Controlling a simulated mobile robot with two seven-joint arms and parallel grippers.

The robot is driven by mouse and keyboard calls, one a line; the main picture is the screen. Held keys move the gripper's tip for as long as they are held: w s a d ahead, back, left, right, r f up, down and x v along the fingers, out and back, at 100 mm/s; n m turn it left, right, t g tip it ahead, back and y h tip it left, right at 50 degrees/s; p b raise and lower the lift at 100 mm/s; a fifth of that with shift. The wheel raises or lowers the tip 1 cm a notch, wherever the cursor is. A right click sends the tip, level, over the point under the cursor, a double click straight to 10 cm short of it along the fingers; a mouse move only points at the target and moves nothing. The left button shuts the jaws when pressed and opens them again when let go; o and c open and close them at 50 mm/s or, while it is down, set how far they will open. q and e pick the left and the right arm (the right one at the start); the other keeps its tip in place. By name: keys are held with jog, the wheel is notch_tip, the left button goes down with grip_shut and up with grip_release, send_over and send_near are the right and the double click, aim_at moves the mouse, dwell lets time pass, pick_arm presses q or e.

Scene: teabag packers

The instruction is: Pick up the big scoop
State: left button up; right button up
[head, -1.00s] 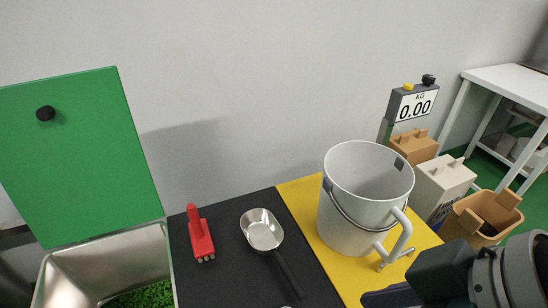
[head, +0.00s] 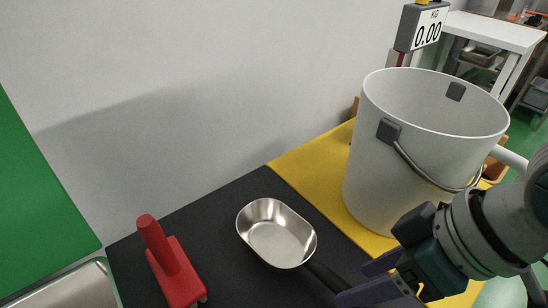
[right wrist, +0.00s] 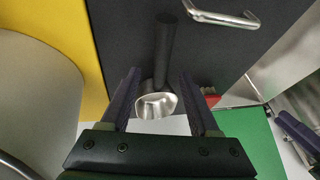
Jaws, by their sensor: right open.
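The big scoop (head: 272,238) lies on the black mat, its shiny metal bowl facing up and its black handle pointing to the lower right. My right gripper (head: 376,279) is open and empty, just right of the handle and seemingly above it. In the right wrist view the scoop's bowl (right wrist: 156,104) and black handle (right wrist: 165,45) show between the two spread fingers (right wrist: 157,108), beyond them and apparently not touched. A dark purple part at the right edge of the right wrist view looks like my left gripper (right wrist: 298,132); its jaws are not clear.
A large white bucket (head: 415,150) stands on the yellow mat (head: 318,160), close to my right gripper. A red tool (head: 172,268) lies on the black mat (head: 205,225), left of the scoop. A scale display (head: 424,28) is behind the bucket. A metal bar handle (right wrist: 225,17) shows in the right wrist view.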

aim_at(347, 287)
jog(key=shift+b+x, duration=0.65)
jog(key=shift+x, duration=2.05)
jog(key=shift+w+a+r, duration=0.1)
jog(key=shift+a+r, duration=0.05)
jog(key=shift+f, duration=0.25)
grip_shut()
